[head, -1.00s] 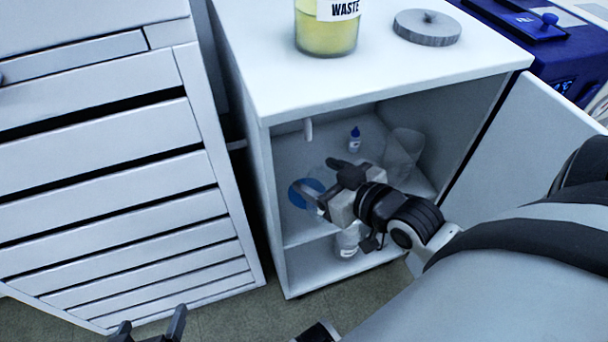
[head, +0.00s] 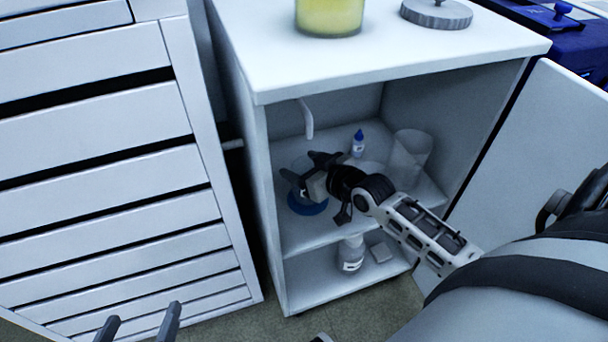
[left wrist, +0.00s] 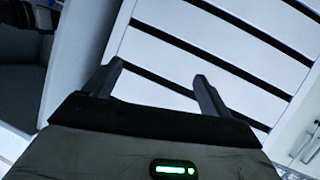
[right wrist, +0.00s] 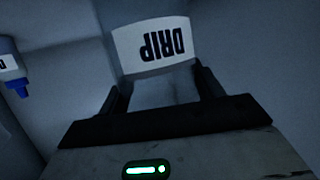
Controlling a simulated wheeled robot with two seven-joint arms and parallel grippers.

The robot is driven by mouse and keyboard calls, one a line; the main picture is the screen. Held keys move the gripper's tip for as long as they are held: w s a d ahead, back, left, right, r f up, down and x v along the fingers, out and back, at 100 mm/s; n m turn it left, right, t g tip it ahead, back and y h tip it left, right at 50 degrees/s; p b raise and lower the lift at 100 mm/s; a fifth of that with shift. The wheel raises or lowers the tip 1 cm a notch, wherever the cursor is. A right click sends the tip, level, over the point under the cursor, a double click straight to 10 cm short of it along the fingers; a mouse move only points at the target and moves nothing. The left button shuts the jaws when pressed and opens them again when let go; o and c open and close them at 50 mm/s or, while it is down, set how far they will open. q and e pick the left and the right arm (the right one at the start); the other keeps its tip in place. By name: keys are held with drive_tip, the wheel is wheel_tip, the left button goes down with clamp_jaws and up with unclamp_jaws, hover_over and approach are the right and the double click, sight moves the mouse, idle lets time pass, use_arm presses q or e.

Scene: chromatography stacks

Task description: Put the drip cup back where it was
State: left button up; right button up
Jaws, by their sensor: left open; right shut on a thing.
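The drip cup, clear with a white DRIP label (right wrist: 157,46), is between the fingers of my right gripper (right wrist: 162,88), which is shut on it. In the head view my right gripper (head: 299,180) is inside the open cabinet, over the left part of the upper shelf. The cup (head: 302,163) shows faintly there, largely hidden by the gripper. A blue round disc (head: 309,208) lies on the shelf just below it; I cannot tell whether the cup touches it. My left gripper (head: 140,322) is open and empty, low in front of the slatted drawers (head: 100,180).
A white hooked spout (head: 308,120) hangs above the shelf. A blue-capped bottle (head: 358,145) and a clear beaker (head: 410,155) stand further right. The cabinet door (head: 540,150) is open to the right. A white bottle (head: 351,254) stands on the lower shelf.

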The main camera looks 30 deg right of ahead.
drive_tip(key=shift+f, duration=0.85)
drive_tip(key=shift+r, duration=0.1)
use_arm(q)
drive_tip(key=shift+d+r+t+h, duration=0.2)
drive_tip(key=shift+r+t+h, duration=0.1)
drive_tip(key=shift+r, duration=0.3)
use_arm(e)
drive_tip(key=o, duration=1.2)
use_arm(q)
drive_tip(key=shift+s+f, duration=0.1)
drive_tip(key=shift+f, duration=0.05)
